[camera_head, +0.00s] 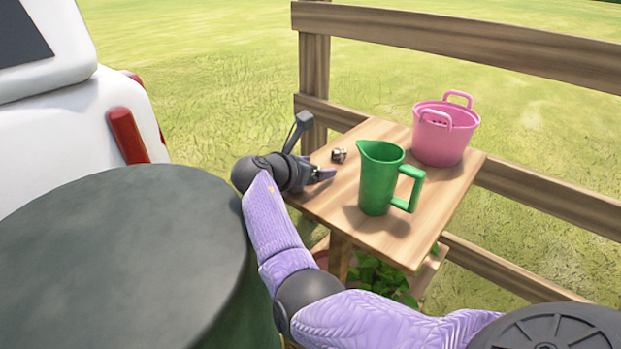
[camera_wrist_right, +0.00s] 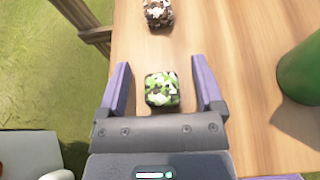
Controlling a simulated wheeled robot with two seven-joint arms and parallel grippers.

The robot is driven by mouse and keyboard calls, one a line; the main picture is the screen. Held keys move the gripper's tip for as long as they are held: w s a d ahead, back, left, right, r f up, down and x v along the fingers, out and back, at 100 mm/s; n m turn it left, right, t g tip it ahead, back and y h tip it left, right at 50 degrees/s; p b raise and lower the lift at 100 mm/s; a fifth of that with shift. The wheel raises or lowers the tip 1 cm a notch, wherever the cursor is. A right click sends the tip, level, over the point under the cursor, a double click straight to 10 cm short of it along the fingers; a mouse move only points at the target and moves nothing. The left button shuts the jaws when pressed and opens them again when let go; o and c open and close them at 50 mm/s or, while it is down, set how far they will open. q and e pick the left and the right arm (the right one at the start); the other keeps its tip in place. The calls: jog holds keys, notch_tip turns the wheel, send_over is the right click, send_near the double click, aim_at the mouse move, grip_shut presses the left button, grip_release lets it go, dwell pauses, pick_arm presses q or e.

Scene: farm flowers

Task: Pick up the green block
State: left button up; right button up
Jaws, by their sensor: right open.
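The green block (camera_wrist_right: 162,90), a small cube with a green, white and dark patchy pattern, sits on the wooden table in the right wrist view. My right gripper (camera_wrist_right: 161,70) is open, with one finger on each side of the block and a gap on both sides. In the head view my right gripper (camera_head: 325,174) is low over the table's left edge, and I cannot make out the green block there. My left gripper is not in view.
A brown patchy block (camera_wrist_right: 158,13) lies just beyond the fingertips; it also shows in the head view (camera_head: 338,155). A green jug (camera_head: 378,185) and a pink bucket (camera_head: 440,140) stand right on the table (camera_head: 345,198). A wooden fence (camera_head: 450,40) runs behind.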

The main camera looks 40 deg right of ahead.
jog(key=c, duration=0.7)
grip_shut()
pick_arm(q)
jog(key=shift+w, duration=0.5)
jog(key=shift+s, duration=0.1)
